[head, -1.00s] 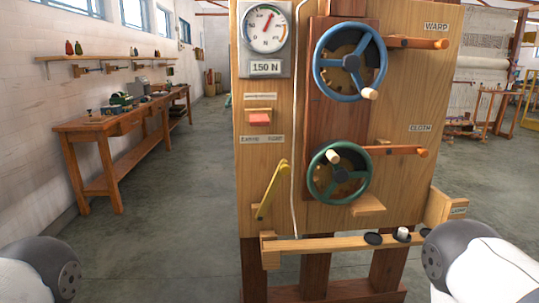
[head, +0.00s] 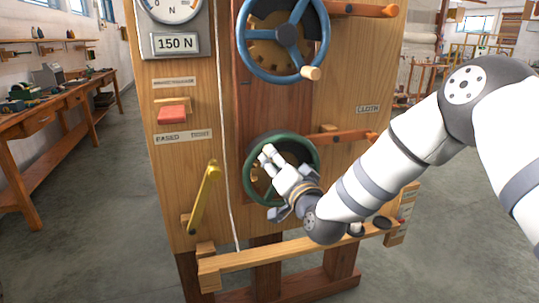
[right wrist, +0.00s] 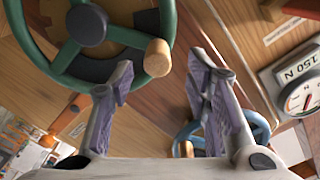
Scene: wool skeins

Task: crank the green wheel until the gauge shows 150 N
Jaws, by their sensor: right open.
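The green wheel (head: 290,135) is mounted low on the wooden panel. Its pale wooden knob is at the wheel's upper left in the head view, and it also shows in the right wrist view (right wrist: 157,57). My right gripper (head: 285,185) is in front of the wheel and hides part of its hub and lower rim. In the right wrist view its two fingers (right wrist: 160,75) are apart, with the knob near the gap between their tips. The gauge's plate (head: 174,43) reads 150 N. Its dial (head: 168,8) is cut off at the top. My left gripper is out of view.
A blue wheel (head: 328,40) with its own knob sits above the green one. An orange lever (head: 340,137) is right of the green wheel, a yellow lever (head: 203,197) left. A wooden rail (head: 265,252) runs below. A workbench (head: 50,120) stands at left.

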